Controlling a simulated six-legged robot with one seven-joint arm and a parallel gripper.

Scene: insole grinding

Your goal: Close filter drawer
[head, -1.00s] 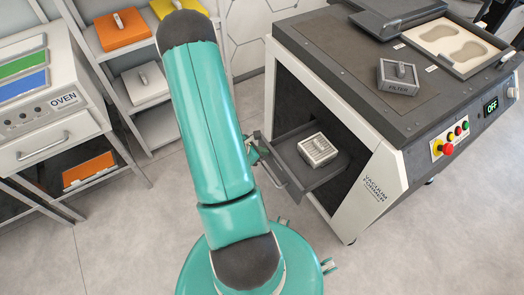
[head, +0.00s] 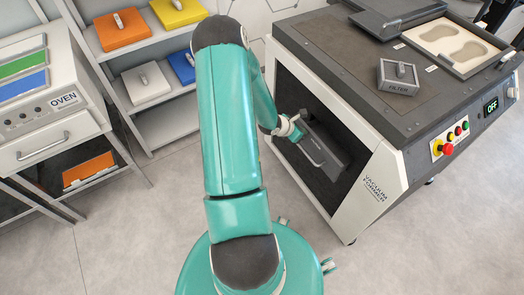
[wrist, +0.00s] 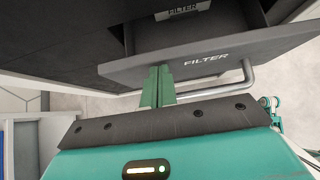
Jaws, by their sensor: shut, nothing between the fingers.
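The filter drawer (head: 326,148) is in the vacuum former's open side bay, with its dark front panel and bar handle facing out. The wrist view shows the drawer front (wrist: 180,66) close up, lettered FILTER, with its metal handle (wrist: 242,84). Behind the panel, a grey filter (wrist: 182,10) shows inside the drawer. My gripper (wrist: 158,72) has its green fingers shut and empty, with tips at the lower edge of the drawer front, left of the handle. I cannot tell whether they touch.
The vacuum former's top (head: 345,55) carries another grey filter (head: 398,78) and a tray with insole shapes (head: 455,45). The oven (head: 45,110) stands at left. A shelf (head: 165,125) with coloured boxes is behind. The floor in front is clear.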

